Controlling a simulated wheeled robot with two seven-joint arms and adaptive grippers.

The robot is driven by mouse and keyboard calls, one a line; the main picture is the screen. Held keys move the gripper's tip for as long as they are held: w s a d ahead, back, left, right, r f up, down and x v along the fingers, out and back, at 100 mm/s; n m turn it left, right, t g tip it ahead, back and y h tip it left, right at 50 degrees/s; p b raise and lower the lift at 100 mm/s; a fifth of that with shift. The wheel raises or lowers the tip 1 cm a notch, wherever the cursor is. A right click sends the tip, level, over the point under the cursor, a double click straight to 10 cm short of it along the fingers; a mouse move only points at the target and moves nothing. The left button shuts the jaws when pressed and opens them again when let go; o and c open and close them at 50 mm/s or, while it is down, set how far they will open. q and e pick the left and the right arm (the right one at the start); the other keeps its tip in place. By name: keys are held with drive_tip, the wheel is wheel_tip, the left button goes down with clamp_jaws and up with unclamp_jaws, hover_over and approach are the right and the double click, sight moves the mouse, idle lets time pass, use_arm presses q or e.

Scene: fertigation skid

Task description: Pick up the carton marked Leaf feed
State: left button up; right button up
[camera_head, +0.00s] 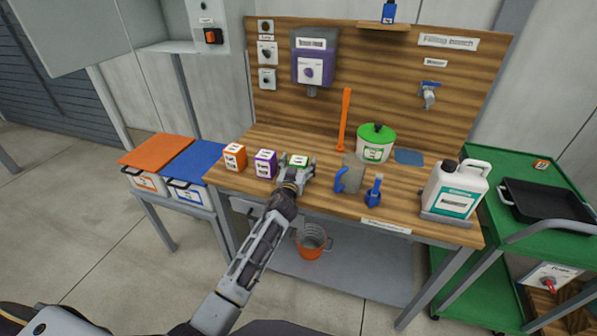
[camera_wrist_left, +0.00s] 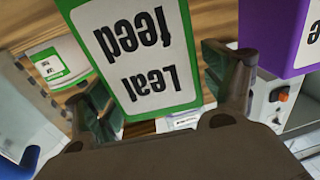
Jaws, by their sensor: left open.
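The Leaf feed carton (camera_head: 299,160) is white with green edges and stands on the wooden bench, at the right end of a row of small cartons. In the left wrist view its lettered face (camera_wrist_left: 140,50) is large and upside down. My left gripper (camera_head: 297,172) is open at the near side of this carton. In the left wrist view the fingers of my left gripper (camera_wrist_left: 158,92) lie on either side of the carton; whether they touch it I cannot tell. The carton's lower part is hidden in the head view. My right gripper is not in view.
A purple carton (camera_head: 265,164) stands close to the left, with an orange carton (camera_head: 235,157) beyond. To the right are a blue-handled item (camera_head: 341,180), a blue bottle (camera_head: 374,191), a green-lidded tub (camera_head: 375,146) and a white canister (camera_head: 456,188). An orange bucket (camera_head: 311,241) sits below.

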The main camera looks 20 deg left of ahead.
use_arm(q)
drive_tip(key=shift+r, duration=0.1)
drive_tip(key=c, duration=1.3)
drive_tip(key=shift+c, duration=0.2)
